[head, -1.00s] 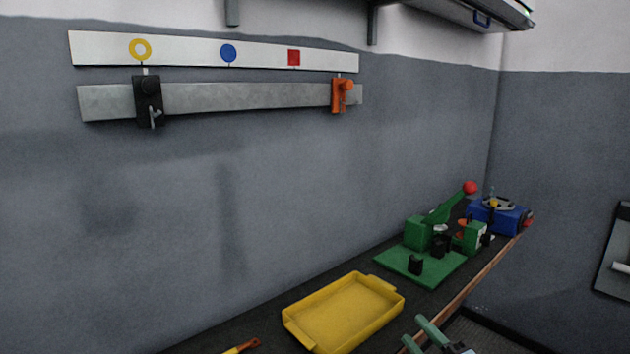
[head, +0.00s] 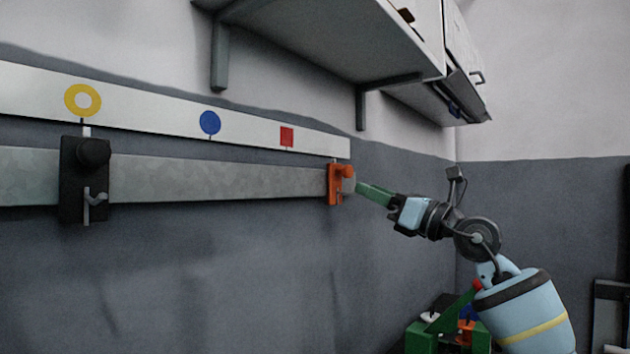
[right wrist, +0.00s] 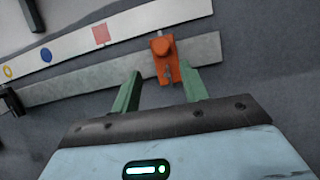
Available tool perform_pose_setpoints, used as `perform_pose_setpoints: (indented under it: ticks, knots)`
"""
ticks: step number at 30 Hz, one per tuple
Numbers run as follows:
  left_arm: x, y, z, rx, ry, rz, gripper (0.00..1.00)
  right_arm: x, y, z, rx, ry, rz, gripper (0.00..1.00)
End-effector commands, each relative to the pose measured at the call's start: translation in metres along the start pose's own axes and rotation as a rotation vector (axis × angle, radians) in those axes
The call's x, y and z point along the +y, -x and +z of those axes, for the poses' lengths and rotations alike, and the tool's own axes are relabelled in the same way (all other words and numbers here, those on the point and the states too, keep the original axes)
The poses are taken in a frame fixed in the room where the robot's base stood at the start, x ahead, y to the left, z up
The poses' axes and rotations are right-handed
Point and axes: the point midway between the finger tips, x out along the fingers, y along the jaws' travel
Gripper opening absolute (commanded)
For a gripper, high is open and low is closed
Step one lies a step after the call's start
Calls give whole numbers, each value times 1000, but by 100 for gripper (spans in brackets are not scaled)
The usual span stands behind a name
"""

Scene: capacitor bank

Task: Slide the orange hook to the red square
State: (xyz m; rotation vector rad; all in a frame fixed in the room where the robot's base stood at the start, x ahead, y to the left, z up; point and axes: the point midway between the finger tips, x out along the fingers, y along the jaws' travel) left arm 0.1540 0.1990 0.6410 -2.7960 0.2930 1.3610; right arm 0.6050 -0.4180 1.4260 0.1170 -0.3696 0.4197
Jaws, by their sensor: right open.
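The orange hook (head: 335,184) sits on the grey metal rail (head: 230,181), near its right end. The red square (head: 287,137) is on the white strip above the rail, to the left of the orange hook. My right gripper (head: 352,186) is at the hook's right side in the head view and partly overlaps it. In the right wrist view, the orange hook (right wrist: 165,58) shows between and beyond the two green fingers of my open right gripper (right wrist: 160,84). The red square (right wrist: 101,34) shows up and left of it. My left gripper is not in view.
A black hook (head: 85,180) sits on the rail's left part, under the yellow ring (head: 83,100). A blue circle (head: 210,122) lies between ring and square. A shelf (head: 330,40) with brackets juts out above. Green equipment (head: 420,338) stands below right.

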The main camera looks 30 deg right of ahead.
Motion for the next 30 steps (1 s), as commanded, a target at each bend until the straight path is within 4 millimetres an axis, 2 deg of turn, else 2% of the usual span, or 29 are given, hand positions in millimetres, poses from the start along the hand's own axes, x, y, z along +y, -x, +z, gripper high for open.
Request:
perform_pose_setpoints:
  ticks: [3,11,22,30]
  knots:
    - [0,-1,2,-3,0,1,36,-5,4,15,-5,45,-23,44]
    - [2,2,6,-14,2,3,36,-5,0,18,-8,49,-24,44]
    - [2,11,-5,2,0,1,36,-5,-51,22,-12,47,-22,44]
    - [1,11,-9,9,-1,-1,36,-7,-72,19,-9,47,-23,44]
